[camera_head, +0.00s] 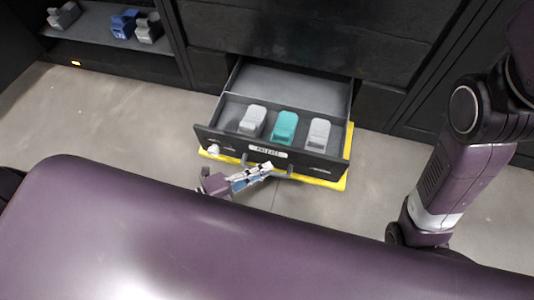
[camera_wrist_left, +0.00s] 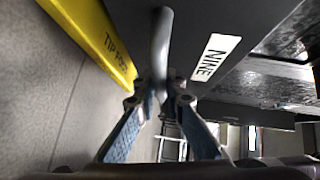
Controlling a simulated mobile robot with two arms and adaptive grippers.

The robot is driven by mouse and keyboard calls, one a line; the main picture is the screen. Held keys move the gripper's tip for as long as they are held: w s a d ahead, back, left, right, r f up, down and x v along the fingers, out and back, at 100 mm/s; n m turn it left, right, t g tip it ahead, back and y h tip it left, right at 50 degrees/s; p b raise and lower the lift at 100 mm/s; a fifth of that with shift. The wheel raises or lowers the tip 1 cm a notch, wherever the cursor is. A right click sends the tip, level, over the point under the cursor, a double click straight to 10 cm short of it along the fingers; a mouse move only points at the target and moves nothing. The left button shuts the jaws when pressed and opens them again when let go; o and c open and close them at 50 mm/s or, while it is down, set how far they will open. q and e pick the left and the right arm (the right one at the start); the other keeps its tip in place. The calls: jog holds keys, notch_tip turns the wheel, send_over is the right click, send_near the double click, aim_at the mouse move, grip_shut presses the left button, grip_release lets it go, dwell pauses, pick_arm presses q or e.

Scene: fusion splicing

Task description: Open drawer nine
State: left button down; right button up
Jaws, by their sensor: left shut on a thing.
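Drawer nine (camera_head: 215,142) is pulled out of the dark cabinet near the floor in the head view. Its front carries a white label, which reads NINE (camera_wrist_left: 214,56) in the left wrist view. Inside lie a light grey, a teal (camera_head: 284,127) and another grey device. My left gripper (camera_head: 268,170) is at the drawer front. In the left wrist view its fingers (camera_wrist_left: 161,92) are closed around the grey bar handle (camera_wrist_left: 161,40). My right arm's purple links stand at the right in the head view; its gripper cannot be made out.
A shelf (camera_head: 90,33) at upper left holds grey and blue devices. Grey floor (camera_head: 110,125) is free left of the drawer. My purple body fills the foreground.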

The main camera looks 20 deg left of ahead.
pick_arm(q)
jog(key=shift+s+p, duration=0.45)
jog(key=shift+s, duration=1.85)
jog(key=c, duration=2)
grip_release()
jog(key=v, duration=1.2)
jog(key=shift+a, duration=0.1)
